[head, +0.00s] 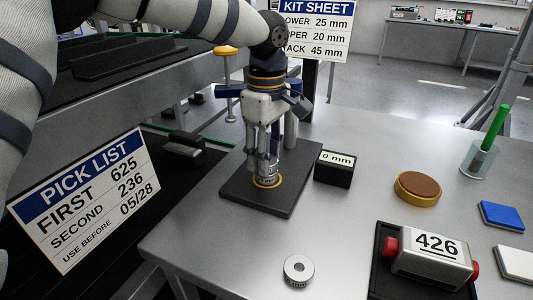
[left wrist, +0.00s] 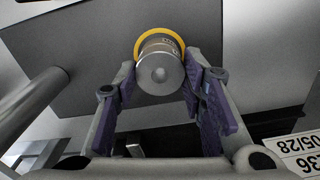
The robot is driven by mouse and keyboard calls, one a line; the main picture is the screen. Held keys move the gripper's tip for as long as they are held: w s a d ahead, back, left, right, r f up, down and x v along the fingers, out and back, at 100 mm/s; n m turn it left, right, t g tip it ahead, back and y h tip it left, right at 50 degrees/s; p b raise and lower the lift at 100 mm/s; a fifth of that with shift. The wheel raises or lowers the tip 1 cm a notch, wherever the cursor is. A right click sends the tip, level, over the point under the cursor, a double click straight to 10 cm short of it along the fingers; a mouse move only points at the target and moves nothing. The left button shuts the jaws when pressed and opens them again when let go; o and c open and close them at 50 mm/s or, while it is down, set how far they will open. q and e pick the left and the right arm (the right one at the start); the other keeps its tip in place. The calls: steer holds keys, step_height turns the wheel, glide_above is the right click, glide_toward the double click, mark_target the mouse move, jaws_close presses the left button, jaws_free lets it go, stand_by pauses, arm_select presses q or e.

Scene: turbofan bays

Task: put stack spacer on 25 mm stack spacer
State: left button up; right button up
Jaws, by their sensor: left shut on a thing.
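My left gripper (head: 266,166) points down over a dark square plate (head: 238,190) on the grey table. It is shut on a round metal spacer; in the left wrist view the spacer's shiny end (left wrist: 160,74) shows between the two fingers. A yellow ring (head: 267,183) lies on the plate around the foot of the held piece. The wrist view shows a marked band behind the shiny end, but I cannot tell whether this is a second spacer. Another round metal spacer (head: 298,270) with a centre hole lies loose near the table's front edge. My right gripper is out of view.
A black block with a "0 mm" label (head: 334,168) stands just right of the plate. Further right are a brown-topped yellow disc (head: 417,188), a "426" counter (head: 434,252) in a black tray and a cup with a green stick (head: 479,158).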

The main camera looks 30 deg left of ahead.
arm_select(q)
steer(key=shift+f, duration=0.15)
steer(key=o, duration=1.3)
step_height(320, 180, up, 12)
steer(key=shift+r, duration=0.15)
